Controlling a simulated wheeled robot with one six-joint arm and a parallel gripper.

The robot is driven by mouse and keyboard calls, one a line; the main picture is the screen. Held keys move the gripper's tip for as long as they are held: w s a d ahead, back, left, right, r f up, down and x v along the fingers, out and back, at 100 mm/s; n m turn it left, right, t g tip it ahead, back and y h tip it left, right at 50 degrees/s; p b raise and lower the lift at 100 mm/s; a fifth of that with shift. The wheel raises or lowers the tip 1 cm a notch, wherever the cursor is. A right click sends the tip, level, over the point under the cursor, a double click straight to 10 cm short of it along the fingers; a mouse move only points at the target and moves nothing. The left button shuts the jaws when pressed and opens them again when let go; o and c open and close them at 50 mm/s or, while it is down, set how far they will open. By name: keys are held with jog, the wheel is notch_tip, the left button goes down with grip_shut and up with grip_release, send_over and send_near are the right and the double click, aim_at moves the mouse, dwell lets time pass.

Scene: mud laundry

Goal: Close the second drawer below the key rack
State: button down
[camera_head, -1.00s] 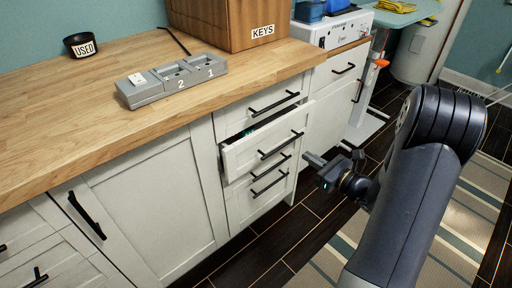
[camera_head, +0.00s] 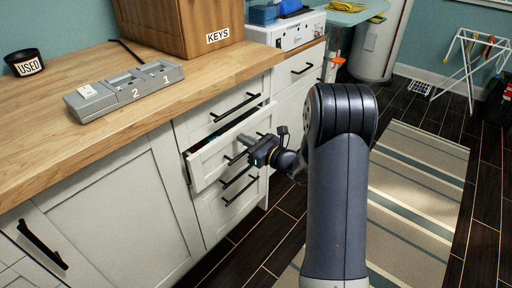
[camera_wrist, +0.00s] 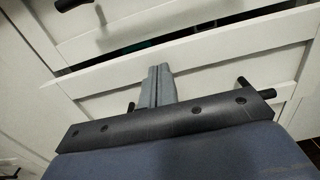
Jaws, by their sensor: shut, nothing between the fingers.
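The second drawer (camera_head: 207,164) below the countertop stands partly open, its white front jutting past the drawers around it. A dark gap with something teal inside shows over its top edge. My gripper (camera_head: 245,141) is shut and empty, at the drawer front by its black handle. In the wrist view my closed grey fingers (camera_wrist: 159,72) lie over the drawer front (camera_wrist: 215,72), with handle ends showing on both sides. Whether the fingertips touch the front cannot be told. The wooden KEYS box (camera_head: 190,22) and a grey rack numbered 2 and 1 (camera_head: 127,92) stand on the countertop above.
The wooden countertop (camera_head: 60,150) overhangs the cabinets. The top drawer (camera_head: 220,112) and the drawers below look shut. A black USED bowl (camera_head: 23,63) sits at the left. A white machine (camera_head: 290,32) stands beyond the box.

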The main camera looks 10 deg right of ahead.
aim_at(234, 132)
jog(key=shift+w+a, duration=0.2)
jog(key=shift+w, duration=0.05)
jog(key=x, duration=0.4)
jog(key=shift+w+a+b, duration=0.1)
jog(key=shift+w+b, duration=0.1)
jog(key=shift+b, duration=0.2)
jog(key=shift+w+r, duration=0.1)
jog(key=shift+r, duration=0.1)
